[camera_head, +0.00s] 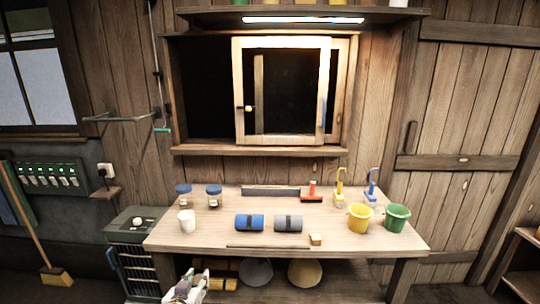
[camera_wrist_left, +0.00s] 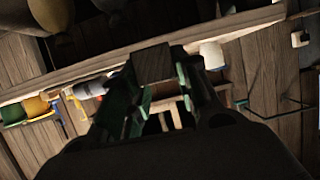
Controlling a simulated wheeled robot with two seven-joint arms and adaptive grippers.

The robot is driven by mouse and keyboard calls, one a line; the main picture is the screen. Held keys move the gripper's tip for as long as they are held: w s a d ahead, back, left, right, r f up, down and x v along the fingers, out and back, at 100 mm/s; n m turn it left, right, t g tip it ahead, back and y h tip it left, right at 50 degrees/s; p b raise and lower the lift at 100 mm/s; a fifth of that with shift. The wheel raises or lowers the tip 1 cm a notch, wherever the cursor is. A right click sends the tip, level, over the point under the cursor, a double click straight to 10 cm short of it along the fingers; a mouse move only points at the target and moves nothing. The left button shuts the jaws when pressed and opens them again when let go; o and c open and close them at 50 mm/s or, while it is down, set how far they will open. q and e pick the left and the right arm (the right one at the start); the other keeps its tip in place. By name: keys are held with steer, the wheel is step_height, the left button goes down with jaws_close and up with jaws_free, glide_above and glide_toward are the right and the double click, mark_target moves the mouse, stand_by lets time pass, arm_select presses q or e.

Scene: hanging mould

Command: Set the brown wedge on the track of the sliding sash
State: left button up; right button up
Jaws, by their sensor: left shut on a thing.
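The sliding sash (camera_head: 283,42), a pale wooden frame with a round knob, stands over the right part of the wall opening. The left part of the opening is dark and uncovered, and its track (camera_head: 205,141) runs along the bottom edge above a ledge. My left gripper (camera_head: 188,283) is low in front of the bench's left end, well below the sash. In the left wrist view its green-padded fingers (camera_wrist_left: 158,84) are shut on the brown wedge (camera_wrist_left: 152,62), a dark wooden block. Its taper cannot be made out there. My right gripper is not in view.
The bench (camera_head: 200,232) carries a white cup (camera_head: 187,221), two blue-lidded jars, a blue roll (camera_head: 249,222), a grey roll (camera_head: 288,223), a small tan block (camera_head: 315,239), and yellow and green buckets (camera_head: 397,218). A wall bracket (camera_head: 115,117) juts out left of the opening.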

arm_select(q)
steer(key=s+f, duration=0.5)
steer(key=f, duration=0.2)
steer(key=shift+s+f, duration=0.15)
steer(key=shift+f, duration=0.05)
